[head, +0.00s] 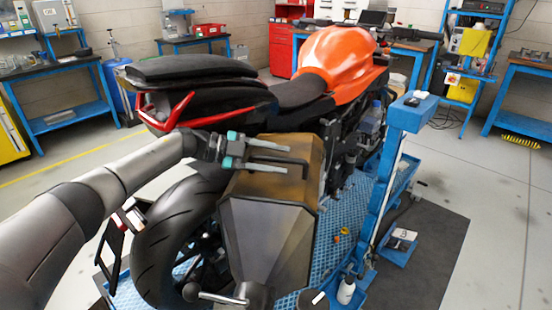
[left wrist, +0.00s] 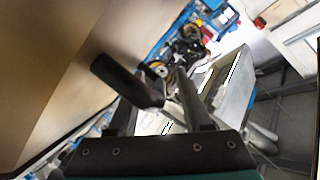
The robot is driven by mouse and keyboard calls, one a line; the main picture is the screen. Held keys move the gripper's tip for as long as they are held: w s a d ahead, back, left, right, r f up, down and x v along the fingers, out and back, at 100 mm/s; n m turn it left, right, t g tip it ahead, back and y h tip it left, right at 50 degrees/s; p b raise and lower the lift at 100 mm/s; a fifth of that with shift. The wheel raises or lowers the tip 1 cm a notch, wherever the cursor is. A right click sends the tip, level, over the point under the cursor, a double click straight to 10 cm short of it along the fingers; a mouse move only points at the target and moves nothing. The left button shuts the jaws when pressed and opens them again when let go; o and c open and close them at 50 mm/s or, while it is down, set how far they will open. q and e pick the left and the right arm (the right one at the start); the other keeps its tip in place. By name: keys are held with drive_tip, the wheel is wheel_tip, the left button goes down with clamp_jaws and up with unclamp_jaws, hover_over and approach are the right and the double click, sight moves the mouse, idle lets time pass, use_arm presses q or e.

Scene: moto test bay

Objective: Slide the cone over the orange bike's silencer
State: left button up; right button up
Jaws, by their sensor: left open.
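The cone (head: 270,240) is a large faceted hood with bronze-brown sides and a grey tapering face, beside the rear wheel of the orange bike (head: 335,60). Its brown wall fills the left of the left wrist view (left wrist: 50,70). A dark bent handle (head: 297,163) stands on its top; it also shows in the left wrist view (left wrist: 125,80). My left gripper (head: 283,165) is open at this handle, with the bar close to its fingers; I cannot tell whether they touch. The silencer cannot be made out; the cone hides that area. My right gripper is not in view.
The bike stands on a blue lift deck (head: 330,250) with a blue post (head: 390,160) to the right of the cone. The rear tyre (head: 165,245) is close on the left. A white bottle (head: 346,290) stands low near the deck edge. Open floor (head: 490,190) lies farther right.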

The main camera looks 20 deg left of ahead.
use_arm(q)
drive_tip(key=v, duration=1.5)
drive_tip(key=shift+s, duration=0.2)
drive_tip(key=shift+r, duration=0.15)
